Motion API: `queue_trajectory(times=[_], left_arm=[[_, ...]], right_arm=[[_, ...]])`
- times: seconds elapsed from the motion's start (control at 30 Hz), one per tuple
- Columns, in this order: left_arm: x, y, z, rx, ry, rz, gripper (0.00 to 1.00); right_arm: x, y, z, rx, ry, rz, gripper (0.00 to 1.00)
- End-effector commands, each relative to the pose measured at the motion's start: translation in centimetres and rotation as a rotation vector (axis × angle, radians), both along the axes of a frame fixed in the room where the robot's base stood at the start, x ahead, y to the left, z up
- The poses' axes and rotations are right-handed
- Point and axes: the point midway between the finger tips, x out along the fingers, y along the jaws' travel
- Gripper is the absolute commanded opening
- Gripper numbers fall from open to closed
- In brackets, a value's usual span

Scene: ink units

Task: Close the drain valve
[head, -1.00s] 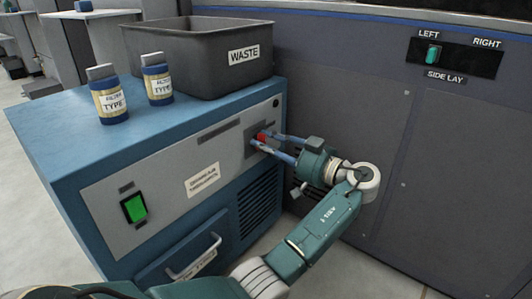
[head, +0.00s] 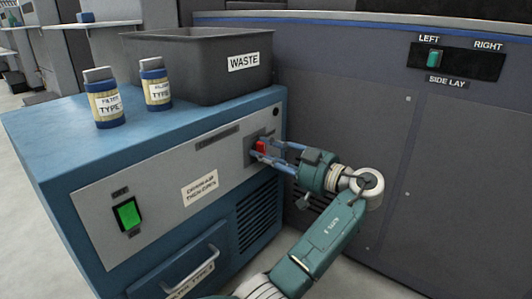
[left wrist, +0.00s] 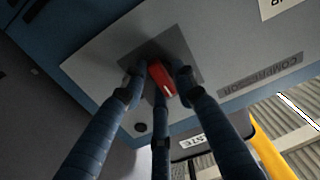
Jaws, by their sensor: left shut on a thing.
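The red valve handle (head: 261,146) sits on a dark square plate at the upper right of the blue cabinet's grey front panel. My left gripper (head: 259,149) reaches it from the right, its blue fingers shut around the handle. In the left wrist view the red handle (left wrist: 161,78) lies between the fingertips (left wrist: 159,75), tilted in the picture. The fingers hide part of the handle and plate. No lettering for the valve's positions can be read. My right gripper is out of view.
A grey WASTE bin (head: 195,75) and two FILTER bottles, one at left (head: 105,105) and one at right (head: 156,90), stand on the cabinet (head: 50,140). A green lit switch (head: 127,214) is at lower left. A dark machine wall (head: 345,120) stands close on the right.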

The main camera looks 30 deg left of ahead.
Motion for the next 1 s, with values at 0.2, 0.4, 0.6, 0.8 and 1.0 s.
queue_trajectory(times=[0.2, 0.4, 0.6, 0.8, 1.0], left_arm=[[0.4, -0.2, 0.0, -0.001, -0.001, -0.016, 0.4], [0.3, -0.1, 0.0, 0.0, 0.0, -0.01, 0.4], [0.2, -1.6, 0.0, 0.0, 0.0, -0.011, 0.4], [-0.1, -5.7, 0.0, -0.001, 0.001, -0.014, 0.4], [-0.4, -9.8, 0.1, -0.001, 0.001, -0.015, 0.4]], right_arm=[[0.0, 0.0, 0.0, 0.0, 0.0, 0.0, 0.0], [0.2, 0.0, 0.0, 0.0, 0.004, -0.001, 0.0], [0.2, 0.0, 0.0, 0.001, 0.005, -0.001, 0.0], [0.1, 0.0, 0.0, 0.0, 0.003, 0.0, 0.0], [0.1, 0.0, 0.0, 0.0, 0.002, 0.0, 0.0]])
